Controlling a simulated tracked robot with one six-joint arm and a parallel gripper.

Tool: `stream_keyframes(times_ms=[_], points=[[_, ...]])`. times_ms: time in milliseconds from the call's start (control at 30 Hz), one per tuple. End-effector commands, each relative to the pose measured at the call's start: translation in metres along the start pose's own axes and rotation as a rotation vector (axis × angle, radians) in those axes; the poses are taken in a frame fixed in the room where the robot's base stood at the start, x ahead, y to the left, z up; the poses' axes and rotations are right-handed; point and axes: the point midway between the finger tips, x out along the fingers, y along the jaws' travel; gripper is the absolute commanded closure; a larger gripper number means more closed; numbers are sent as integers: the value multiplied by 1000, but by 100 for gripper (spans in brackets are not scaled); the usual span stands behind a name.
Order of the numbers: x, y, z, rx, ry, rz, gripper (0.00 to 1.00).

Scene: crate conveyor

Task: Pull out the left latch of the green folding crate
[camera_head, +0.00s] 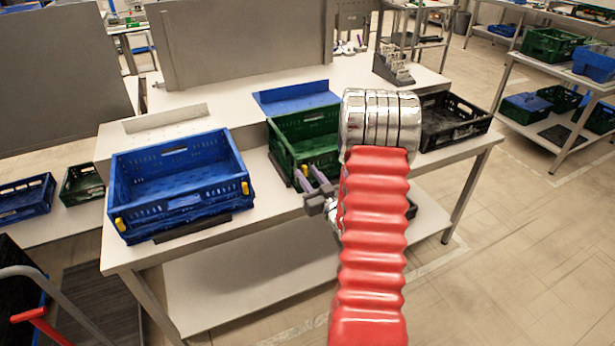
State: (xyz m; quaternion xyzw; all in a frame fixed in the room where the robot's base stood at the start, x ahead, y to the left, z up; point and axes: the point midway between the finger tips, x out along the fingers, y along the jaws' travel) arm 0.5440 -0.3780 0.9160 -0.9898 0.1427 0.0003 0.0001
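The green folding crate (283,151) stands on the table in the middle of the camera_head view. My red and chrome arm hides its right part. My gripper (307,171) is low at the crate's near side, with its fingertips in front of the near wall.
A blue crate (122,185) with yellow latches stands on the left, close to the green one. A black crate (470,130) stands on the right behind my arm. A blue panel (296,98) lies behind the green crate. Upright grey boards stand farther back.

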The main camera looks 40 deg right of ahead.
Motion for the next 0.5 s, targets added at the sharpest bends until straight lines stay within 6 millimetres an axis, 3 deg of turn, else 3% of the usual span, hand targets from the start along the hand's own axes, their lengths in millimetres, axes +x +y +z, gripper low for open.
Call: stream_keyframes(times_ms=[433,500], points=[[0,0,0,0,0,-1,99],[0,-1,0,0,0,-1,100]])
